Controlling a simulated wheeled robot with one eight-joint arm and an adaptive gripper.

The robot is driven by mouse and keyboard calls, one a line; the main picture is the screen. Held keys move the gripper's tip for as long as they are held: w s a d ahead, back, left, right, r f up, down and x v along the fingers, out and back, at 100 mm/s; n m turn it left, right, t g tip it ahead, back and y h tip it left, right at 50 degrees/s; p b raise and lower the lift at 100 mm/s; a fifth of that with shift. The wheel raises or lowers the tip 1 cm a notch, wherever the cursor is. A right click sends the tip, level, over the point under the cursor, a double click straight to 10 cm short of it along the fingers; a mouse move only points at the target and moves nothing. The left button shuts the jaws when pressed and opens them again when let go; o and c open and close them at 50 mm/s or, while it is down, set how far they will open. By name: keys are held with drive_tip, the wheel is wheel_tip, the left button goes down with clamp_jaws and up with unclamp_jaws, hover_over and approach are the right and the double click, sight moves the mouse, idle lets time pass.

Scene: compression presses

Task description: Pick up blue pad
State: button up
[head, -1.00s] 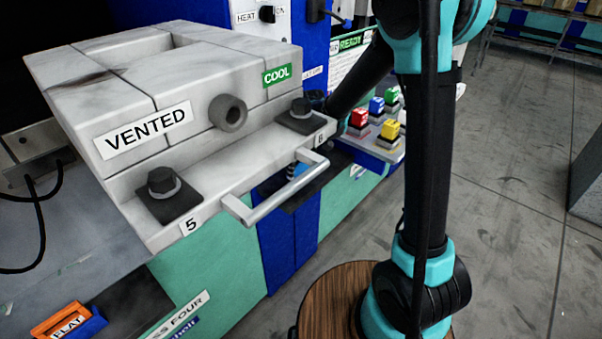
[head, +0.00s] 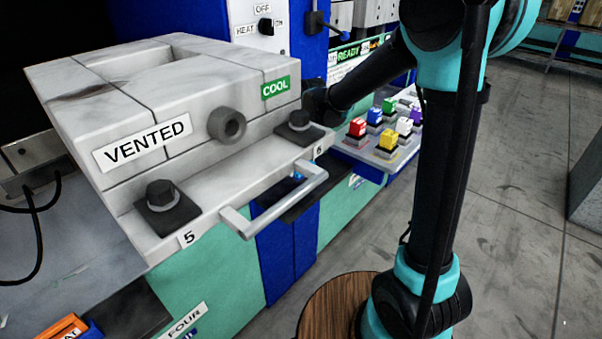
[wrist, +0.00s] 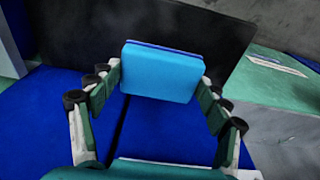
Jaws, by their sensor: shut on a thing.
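The blue pad (wrist: 160,70) is a light blue block with a darker blue edge along its top, seen in the wrist view. My gripper (wrist: 160,80) is shut on it, with one finger at its left side and one at its right. A dark flat surface lies behind the pad and blue panels lie below it. In the head view my gripper is mostly hidden behind the white mould block; a small bit of light blue (head: 298,176) shows under the block's handle.
The white block marked VENTED (head: 150,140) has a protruding bar handle (head: 275,200). A panel of coloured buttons (head: 385,135) is beyond it, close to my arm. An orange and blue piece (head: 65,328) is at the lower left. Grey floor is open at right.

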drive_tip(key=s+d, duration=1.2)
drive_tip(key=d, duration=0.3)
drive_tip(key=shift+d+r, duration=0.25)
drive_tip(key=shift+r, duration=0.1)
